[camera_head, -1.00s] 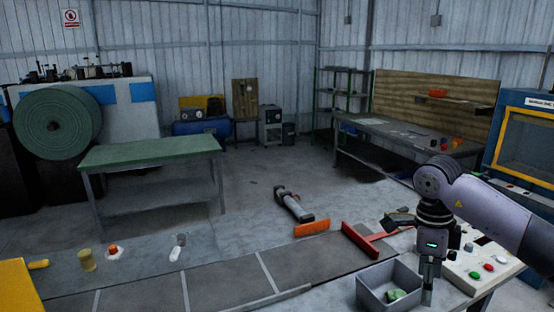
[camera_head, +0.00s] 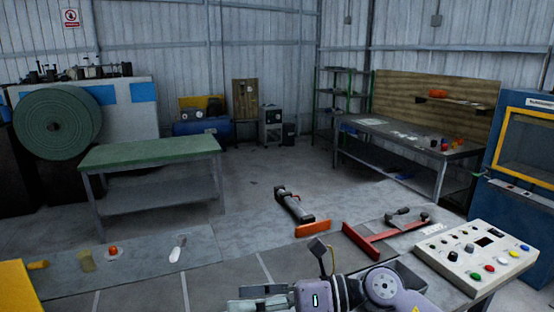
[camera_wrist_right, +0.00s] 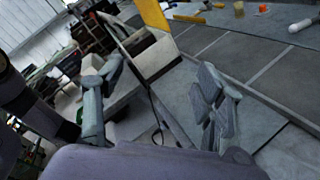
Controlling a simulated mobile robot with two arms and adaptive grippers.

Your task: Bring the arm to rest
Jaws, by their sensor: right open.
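My right arm comes in at the bottom of the head view, low over the front of the work table. My right gripper (camera_head: 250,298) points left, with its two fingers apart and nothing between them. The right wrist view shows the same open gripper (camera_wrist_right: 155,88), with a finger on each side and the scene visible through the gap. My left gripper is in neither view.
The control box (camera_head: 476,257) with coloured buttons stands at the right. A grey bin (camera_head: 412,274) is mostly hidden behind my arm. A red T-shaped tool (camera_head: 372,243) lies behind it. A white-handled tool (camera_head: 178,248) and an orange-topped item (camera_head: 113,251) lie left.

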